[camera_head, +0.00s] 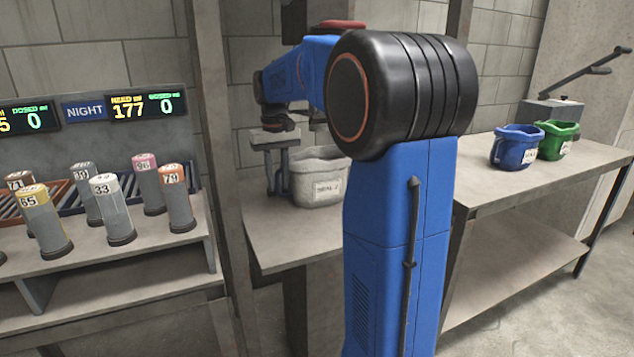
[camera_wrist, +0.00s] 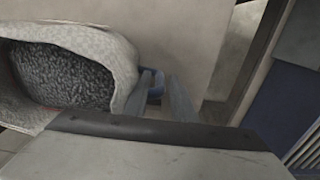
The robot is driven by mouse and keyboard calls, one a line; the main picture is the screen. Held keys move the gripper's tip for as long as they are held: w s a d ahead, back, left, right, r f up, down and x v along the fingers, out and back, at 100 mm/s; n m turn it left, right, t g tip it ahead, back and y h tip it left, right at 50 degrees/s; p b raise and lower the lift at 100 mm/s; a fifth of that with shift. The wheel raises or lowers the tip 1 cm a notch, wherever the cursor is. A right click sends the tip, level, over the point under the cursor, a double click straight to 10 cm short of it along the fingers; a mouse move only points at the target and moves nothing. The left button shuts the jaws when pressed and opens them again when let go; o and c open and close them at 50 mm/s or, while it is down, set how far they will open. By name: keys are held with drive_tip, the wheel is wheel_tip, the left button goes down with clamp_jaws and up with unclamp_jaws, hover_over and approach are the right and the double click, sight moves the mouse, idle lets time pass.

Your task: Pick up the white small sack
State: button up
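The white small sack (camera_head: 322,172) stands upright on the bench behind my arm, with a printed label on its front. Part of its right side is hidden by my arm in the head view. In the wrist view the sack (camera_wrist: 115,45) fills the left side, its mouth open on dark grainy contents. My gripper (camera_head: 277,188) points down at the sack's left side in the head view. In the wrist view the fingers (camera_wrist: 164,98) look apart, close beside the sack's rim. A small blue patch shows between them. I cannot tell whether a finger touches the sack.
A blue sack (camera_head: 511,148) and a green sack (camera_head: 556,139) stand on the right bench (camera_head: 500,185), near a grey lever device (camera_head: 550,108). Numbered canisters (camera_head: 112,212) stand on the left bench under lit displays (camera_head: 147,105). Upright posts (camera_head: 210,130) flank the middle bench.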

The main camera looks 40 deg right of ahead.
drive_tip(key=shift+f, duration=0.15)
clamp_jaws()
idle(1.4)
